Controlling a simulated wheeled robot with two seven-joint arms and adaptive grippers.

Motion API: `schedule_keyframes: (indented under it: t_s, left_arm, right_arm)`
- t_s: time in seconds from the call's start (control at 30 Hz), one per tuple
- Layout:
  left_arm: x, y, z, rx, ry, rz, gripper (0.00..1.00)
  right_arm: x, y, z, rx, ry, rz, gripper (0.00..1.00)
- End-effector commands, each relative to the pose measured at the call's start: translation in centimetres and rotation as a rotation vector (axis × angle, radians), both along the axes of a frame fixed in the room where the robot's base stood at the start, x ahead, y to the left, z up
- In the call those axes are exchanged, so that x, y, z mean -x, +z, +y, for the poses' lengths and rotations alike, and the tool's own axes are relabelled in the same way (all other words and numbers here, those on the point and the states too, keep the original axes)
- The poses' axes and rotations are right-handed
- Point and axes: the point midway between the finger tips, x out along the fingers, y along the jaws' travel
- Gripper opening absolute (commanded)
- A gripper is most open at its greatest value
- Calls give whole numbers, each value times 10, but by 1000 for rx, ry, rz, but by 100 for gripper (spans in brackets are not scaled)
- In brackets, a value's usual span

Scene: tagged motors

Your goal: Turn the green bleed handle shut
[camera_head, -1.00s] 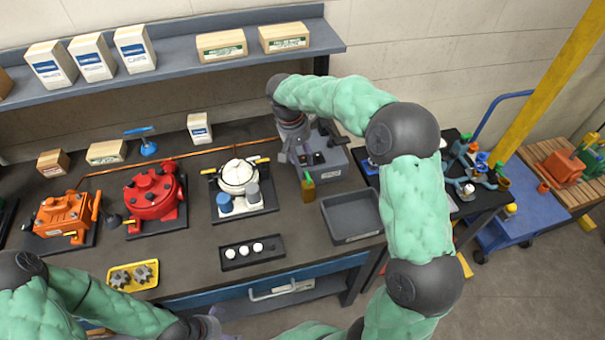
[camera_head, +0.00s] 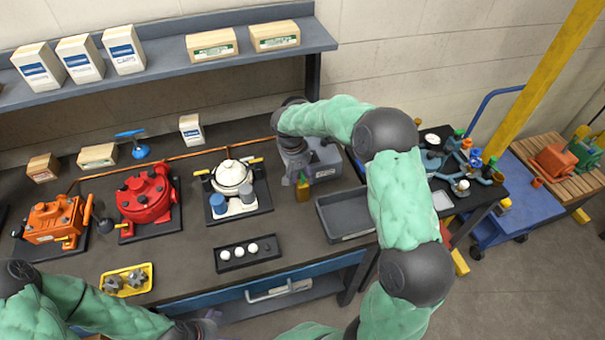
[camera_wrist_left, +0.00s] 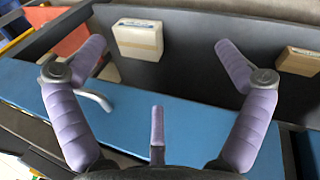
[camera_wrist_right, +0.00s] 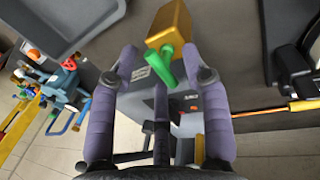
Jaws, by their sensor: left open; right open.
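The green bleed handle (camera_wrist_right: 160,64) sits on a brass block (camera_wrist_right: 170,24) in the right wrist view. It lies between the spread fingertips of my right gripper (camera_wrist_right: 160,52), which is open and not closed on it. In the head view the brass block (camera_head: 304,192) stands at the front of a grey unit on the bench, and my right gripper (camera_head: 297,174) reaches down over it and largely hides the handle. My left gripper (camera_wrist_left: 158,46) is open and empty, low by the bench's front edge; in the head view it is only partly seen at the bottom.
A grey tray (camera_head: 327,223) stands right of the brass block. A white-topped pump (camera_head: 233,178), a red pump (camera_head: 145,197) and an orange pump (camera_head: 50,222) stand to the left. A dark rack (camera_head: 224,262) with white balls lies in front. A blue cart (camera_head: 540,210) is at right.

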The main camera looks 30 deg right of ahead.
Motion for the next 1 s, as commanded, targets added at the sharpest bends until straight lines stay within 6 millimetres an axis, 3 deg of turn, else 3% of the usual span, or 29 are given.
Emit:
schedule_keyframes:
  t_s: [0.2,0.4,0.77,1.0]
  left_arm:
    - [0,0,0,0,0,0,100]
    - [0,0,0,0,0,0,100]
    - [0,-1,0,0,0,0,100]
    - [0,-6,0,0,0,0,100]
  right_arm:
    - [0,0,0,0,0,0,48]
    - [0,0,0,0,0,0,0]
    - [0,-1,0,0,-29,0,0]
    - [-1,-1,0,1,-154,-1,0]
